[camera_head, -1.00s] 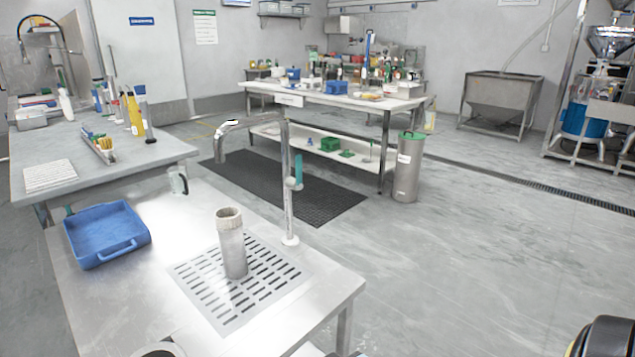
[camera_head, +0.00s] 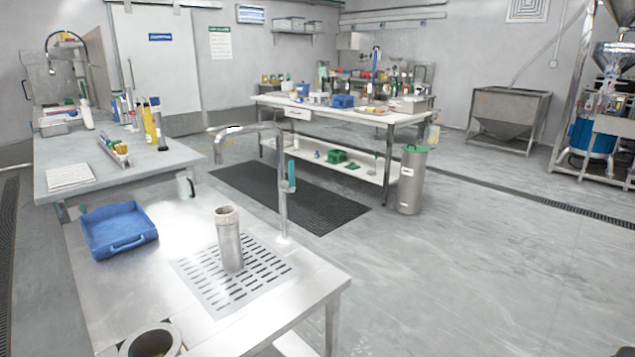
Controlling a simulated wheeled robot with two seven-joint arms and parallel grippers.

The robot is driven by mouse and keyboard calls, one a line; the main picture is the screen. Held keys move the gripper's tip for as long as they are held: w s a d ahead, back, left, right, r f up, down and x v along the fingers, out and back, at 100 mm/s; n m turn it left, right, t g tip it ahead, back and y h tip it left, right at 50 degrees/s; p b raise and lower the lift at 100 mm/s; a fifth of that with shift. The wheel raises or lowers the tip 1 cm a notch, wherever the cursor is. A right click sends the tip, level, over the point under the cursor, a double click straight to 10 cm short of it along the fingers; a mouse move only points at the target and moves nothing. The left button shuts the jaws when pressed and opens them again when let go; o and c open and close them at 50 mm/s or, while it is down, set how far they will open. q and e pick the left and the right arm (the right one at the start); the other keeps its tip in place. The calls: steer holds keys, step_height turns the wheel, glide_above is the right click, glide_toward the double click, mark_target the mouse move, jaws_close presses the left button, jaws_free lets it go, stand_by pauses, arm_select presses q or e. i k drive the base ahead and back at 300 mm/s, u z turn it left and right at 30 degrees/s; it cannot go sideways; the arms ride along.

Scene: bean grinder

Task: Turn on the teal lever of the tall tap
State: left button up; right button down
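The tall tap (camera_head: 280,150) is a chrome pipe that stands at the right edge of the near steel table, its spout bent over to the left. Its teal lever (camera_head: 291,176) points upright, on the right side of the pipe. A grey cylinder (camera_head: 229,240) with a beige rim stands on the slotted drain plate (camera_head: 262,284) in front of the tap.
A blue tray (camera_head: 119,230) lies at the left of the near table (camera_head: 180,290), with a round container (camera_head: 151,341) at its front edge. A clear mug (camera_head: 186,185) stands near the back. Open floor (camera_head: 470,270) lies to the right.

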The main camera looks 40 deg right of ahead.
mark_target(292, 188)
steer(key=k, duration=0.85)
steer(key=z, duration=0.75)
steer(key=i, duration=1.6)
steer(key=u, duration=0.85)
